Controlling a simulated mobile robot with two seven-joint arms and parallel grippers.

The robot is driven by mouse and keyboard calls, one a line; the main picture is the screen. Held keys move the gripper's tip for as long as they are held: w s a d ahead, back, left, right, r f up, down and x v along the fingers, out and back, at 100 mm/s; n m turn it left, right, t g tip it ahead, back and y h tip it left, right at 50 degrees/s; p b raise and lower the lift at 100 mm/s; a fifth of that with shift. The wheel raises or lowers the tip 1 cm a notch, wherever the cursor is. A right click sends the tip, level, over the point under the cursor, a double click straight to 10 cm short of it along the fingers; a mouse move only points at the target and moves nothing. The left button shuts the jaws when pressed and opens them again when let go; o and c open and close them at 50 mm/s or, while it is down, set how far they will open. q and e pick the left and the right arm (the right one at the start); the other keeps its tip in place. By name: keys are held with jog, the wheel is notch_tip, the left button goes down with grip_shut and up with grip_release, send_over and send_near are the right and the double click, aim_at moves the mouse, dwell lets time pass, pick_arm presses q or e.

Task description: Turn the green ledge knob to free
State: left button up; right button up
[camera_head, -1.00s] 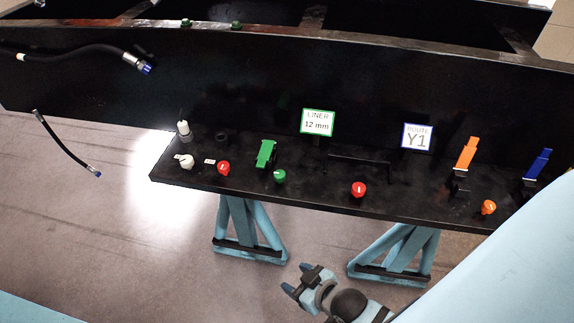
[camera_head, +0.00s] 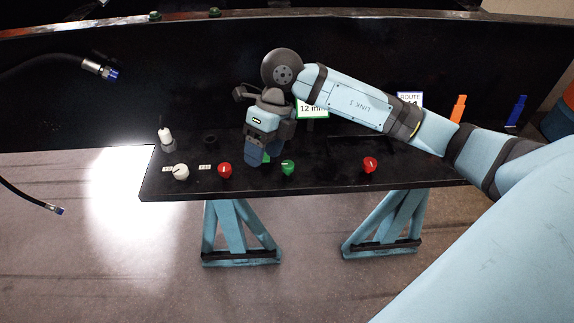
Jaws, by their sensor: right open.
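The green knob (camera_head: 288,167) stands on the black ledge (camera_head: 330,176), between two red knobs, with a pale mark on its top. My right gripper (camera_head: 254,162) points down over the ledge, just left of the green knob and apart from it in the picture. I cannot tell whether the fingers touch the clamp. My left gripper is not in view.
A red knob (camera_head: 225,170) and a white knob (camera_head: 181,171) stand to the left, another red knob (camera_head: 370,164) to the right. Orange (camera_head: 458,108) and blue (camera_head: 516,111) upright clamps stand farther right. Dark hoses (camera_head: 45,64) hang at left. My right arm partly covers both signs.

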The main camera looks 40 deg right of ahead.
aim_at(288, 164)
jog(key=w+d+r+m+t+h, duration=0.1)
jog(key=w+d+r+h, duration=0.2)
jog(key=d, duration=0.5)
jog(key=shift+h, duration=0.7)
jog(key=f, duration=0.4)
jog(key=f+p, duration=0.1)
jog(key=f, duration=0.3)
jog(key=f+p, duration=0.1)
jog(key=f, duration=0.3)
jog(key=shift+s+a+f, duration=0.15)
jog(key=shift+s+a, duration=0.05)
jog(key=shift+s, duration=0.15)
jog(key=shift+f, duration=0.6)
jog(key=c, duration=0.9)
